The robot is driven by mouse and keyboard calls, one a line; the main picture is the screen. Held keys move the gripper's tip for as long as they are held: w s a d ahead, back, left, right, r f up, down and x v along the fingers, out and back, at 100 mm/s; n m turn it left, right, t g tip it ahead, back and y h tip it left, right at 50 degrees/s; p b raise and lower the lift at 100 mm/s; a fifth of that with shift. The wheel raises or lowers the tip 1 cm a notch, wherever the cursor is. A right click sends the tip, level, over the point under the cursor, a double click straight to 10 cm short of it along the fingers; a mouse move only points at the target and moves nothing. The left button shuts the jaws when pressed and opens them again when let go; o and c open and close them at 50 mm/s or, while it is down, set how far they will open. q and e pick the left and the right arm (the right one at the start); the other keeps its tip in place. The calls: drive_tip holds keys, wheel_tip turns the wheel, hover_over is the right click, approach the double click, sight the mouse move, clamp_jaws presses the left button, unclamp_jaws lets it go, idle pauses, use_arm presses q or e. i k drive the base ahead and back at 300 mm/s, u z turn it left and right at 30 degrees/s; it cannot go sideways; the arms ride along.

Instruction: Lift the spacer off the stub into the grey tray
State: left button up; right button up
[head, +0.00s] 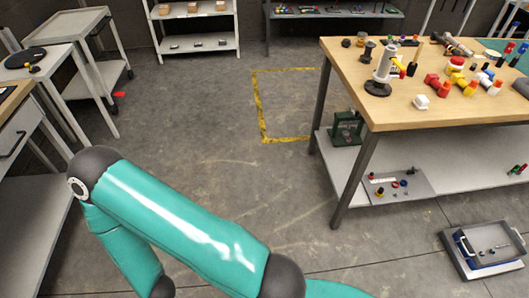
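A grey tray (500,263) with small parts in it sits low at the right, on a blue-edged base near the floor. I cannot make out for sure which thing is the spacer or the stub. A dark upright fitting (378,88) with a pale body stands near the left front corner of the wooden bench, but I cannot tell whether it is the stub. A teal arm link of mine crosses the lower left. Neither gripper is in view.
The wooden bench (410,117) at the right holds many coloured fittings, with a lower shelf (440,178) carrying more parts. Grey carts (60,27) stand at the left; one bears a black disc (25,57). Open concrete floor (210,130) lies between, with yellow floor marking (262,115).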

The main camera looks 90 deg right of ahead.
sight(477, 239)
drive_tip(key=u, duration=0.4)
drive_tip(key=i, duration=0.35)
drive_tip(key=z, duration=3)
drive_tip(key=i, duration=0.3)
drive_tip(key=z, duration=1.8)
drive_tip(key=k, duration=0.55)
drive_tip(key=z, duration=0.4)
drive_tip(key=i, duration=1.65)
drive_tip(key=u, duration=0.5)
